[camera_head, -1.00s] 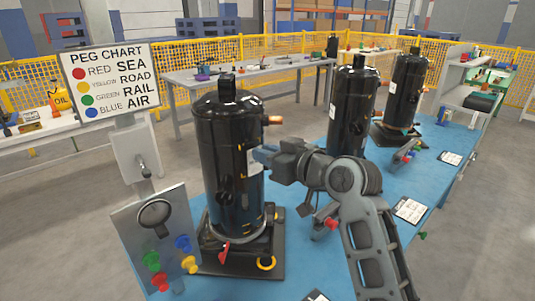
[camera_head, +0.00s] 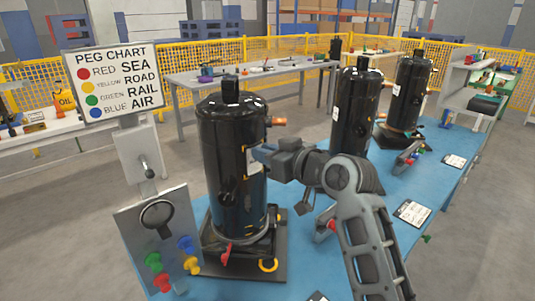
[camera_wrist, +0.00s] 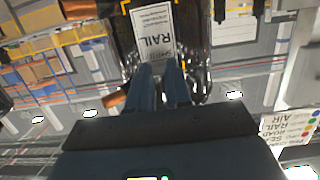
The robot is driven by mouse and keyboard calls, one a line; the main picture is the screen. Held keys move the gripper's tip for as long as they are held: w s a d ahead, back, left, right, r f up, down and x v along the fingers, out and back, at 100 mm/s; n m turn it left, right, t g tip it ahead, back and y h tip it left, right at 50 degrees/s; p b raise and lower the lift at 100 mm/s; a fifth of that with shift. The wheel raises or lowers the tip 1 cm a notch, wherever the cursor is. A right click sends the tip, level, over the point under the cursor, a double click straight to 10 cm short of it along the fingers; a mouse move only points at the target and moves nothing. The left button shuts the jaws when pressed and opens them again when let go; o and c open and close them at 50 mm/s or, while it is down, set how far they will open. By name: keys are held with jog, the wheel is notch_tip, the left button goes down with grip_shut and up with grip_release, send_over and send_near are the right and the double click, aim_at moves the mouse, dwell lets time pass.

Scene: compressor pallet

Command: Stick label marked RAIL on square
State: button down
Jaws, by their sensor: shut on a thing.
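A white label marked RAIL (camera_wrist: 153,32) extends from the fingertips of my gripper (camera_wrist: 161,72) in the wrist view. My gripper is shut on it. The label lies in front of the black compressor (camera_wrist: 190,30), and yellow corner marks of a square show around it. In the head view my gripper (camera_head: 259,153) is at the right side of the nearest black compressor (camera_head: 225,150), with the white label (camera_head: 253,163) against or very close to its wall. I cannot tell whether the label touches the surface.
A peg chart sign (camera_head: 114,82) stands at left, listing green as RAIL. Below it a grey panel (camera_head: 135,225) carries coloured pegs. Two more black compressors stand along the blue table (camera_head: 310,255). Copper stubs stick out near my gripper.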

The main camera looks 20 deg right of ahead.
jog(key=c, duration=1)
grip_release()
jog(key=shift+s, duration=0.1)
jog(key=b+v, duration=0.1)
jog(key=v, duration=0.7)
jog(key=s+f+m+h, duration=0.4)
jog(key=s+f, duration=1.2)
jog(key=s, duration=0.2)
jog(key=shift+h, duration=0.4)
jog(key=f+v, duration=0.1)
jog(key=v, duration=0.7)
jog(key=a+f+v, duration=0.1)
jog(key=v, duration=0.8)
jog(key=s+a+f+v, duration=0.1)
jog(key=f+v, duration=0.1)
jog(key=v, duration=0.6)
jog(key=shift+s, duration=0.25)
